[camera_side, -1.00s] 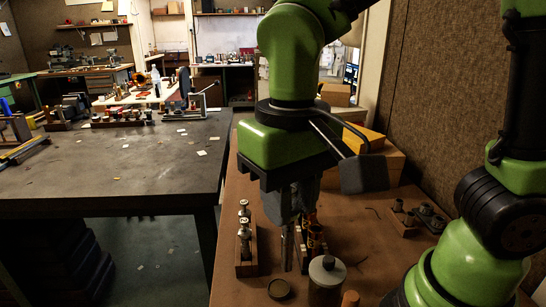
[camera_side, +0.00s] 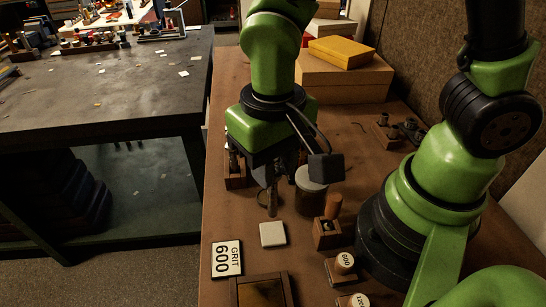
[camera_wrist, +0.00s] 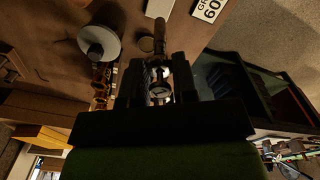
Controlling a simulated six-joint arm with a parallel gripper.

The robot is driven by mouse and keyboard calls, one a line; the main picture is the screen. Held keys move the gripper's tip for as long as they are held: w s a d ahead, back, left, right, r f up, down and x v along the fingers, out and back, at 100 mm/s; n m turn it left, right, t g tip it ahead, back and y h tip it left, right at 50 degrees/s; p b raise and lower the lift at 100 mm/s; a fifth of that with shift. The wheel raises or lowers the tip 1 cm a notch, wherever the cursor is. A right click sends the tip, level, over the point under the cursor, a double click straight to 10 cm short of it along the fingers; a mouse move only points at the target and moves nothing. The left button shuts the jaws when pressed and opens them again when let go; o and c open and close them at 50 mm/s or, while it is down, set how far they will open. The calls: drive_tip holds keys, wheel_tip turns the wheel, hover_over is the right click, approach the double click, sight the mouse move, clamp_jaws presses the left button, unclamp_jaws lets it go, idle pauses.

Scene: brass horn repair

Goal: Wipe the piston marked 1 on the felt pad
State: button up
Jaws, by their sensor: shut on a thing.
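My gripper (camera_side: 272,170) is shut on a slim metal piston (camera_side: 272,200) that hangs upright below the fingers. In the wrist view the piston (camera_wrist: 160,38) sticks out from between the dark fingers (camera_wrist: 157,80). A small whitish square pad (camera_side: 272,234), which looks like the felt pad, lies flat on the brown bench just in front of the piston. Its edge also shows at the top of the wrist view (camera_wrist: 160,8). The piston looks apart from it.
A wooden piston rack (camera_side: 235,178) stands left behind my gripper, and a lidded canister (camera_side: 312,190) close to its right.

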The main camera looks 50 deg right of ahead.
sight(273, 196)
drive_tip(key=shift+f, duration=2.65)
drive_tip(key=shift+f, duration=0.15)
drive_tip(key=shift+s+a, duration=0.1)
drive_tip(key=shift+s, duration=0.05)
drive_tip(key=shift+s+a, duration=0.2)
idle(0.9)
drive_tip(key=shift+w, duration=0.1)
